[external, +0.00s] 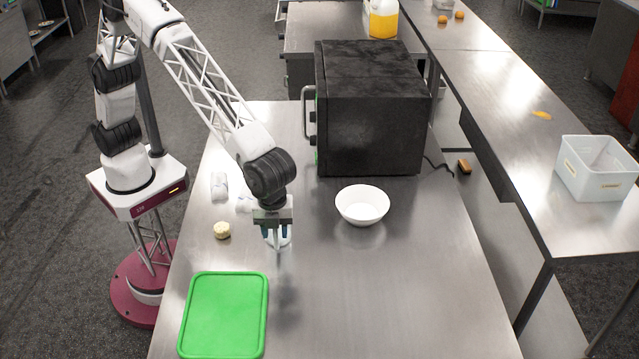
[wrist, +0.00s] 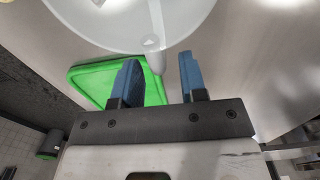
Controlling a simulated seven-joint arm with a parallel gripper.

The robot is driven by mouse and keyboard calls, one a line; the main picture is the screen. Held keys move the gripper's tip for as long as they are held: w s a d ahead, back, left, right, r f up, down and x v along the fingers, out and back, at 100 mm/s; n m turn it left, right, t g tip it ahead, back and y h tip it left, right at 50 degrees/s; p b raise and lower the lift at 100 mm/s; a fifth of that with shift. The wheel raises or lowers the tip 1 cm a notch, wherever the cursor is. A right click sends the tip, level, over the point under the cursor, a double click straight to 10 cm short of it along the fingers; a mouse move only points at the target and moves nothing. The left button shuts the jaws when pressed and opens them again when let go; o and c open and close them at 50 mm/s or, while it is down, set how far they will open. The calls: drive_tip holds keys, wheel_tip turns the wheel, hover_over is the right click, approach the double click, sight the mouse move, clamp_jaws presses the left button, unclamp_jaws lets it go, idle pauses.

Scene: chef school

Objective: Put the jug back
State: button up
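A pale, translucent round vessel that looks like the jug (wrist: 120,25) fills the top of the wrist view. Its narrow handle (wrist: 157,60) points down between my blue fingers. In the external view, part of this pale vessel (external: 284,241) shows just below my gripper (external: 273,232), mostly hidden by it. My gripper points down over the near left part of the steel table. In the wrist view my gripper (wrist: 158,80) has its fingers apart, with a gap beside the handle. I cannot tell whether a finger touches the handle.
A green board (external: 225,314) lies in front of my gripper, and a white bowl (external: 362,205) stands to its right. A black oven (external: 370,108) stands behind. Small pale items (external: 219,186) and a cream round piece (external: 222,230) lie left. The front right table is clear.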

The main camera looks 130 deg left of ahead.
wheel_tip(320, 180, up, 9)
idle(0.4)
idle(0.4)
drive_tip(key=shift+s+r, duration=0.3)
drive_tip(key=shift+s, duration=0.05)
drive_tip(key=s+d+r+n, duration=0.1)
drive_tip(key=s+r, duration=0.3)
drive_tip(key=s, duration=0.6)
drive_tip(key=s+r+n+t, duration=0.1)
drive_tip(key=s+r+n, duration=0.15)
drive_tip(key=s, duration=0.65)
drive_tip(key=s+d+r+n, duration=0.1)
drive_tip(key=s+r, duration=0.3)
drive_tip(key=s, duration=0.6)
drive_tip(key=s+f+n, duration=0.2)
drive_tip(key=s, duration=1.2)
drive_tip(key=s+d+f+n+t, duration=0.1)
drive_tip(key=s+f+n, duration=0.1)
drive_tip(key=s, duration=1.3)
drive_tip(key=shift+s+f+t, duration=0.25)
drive_tip(key=shift+f+t, duration=0.05)
drive_tip(key=shift+f, duration=0.45)
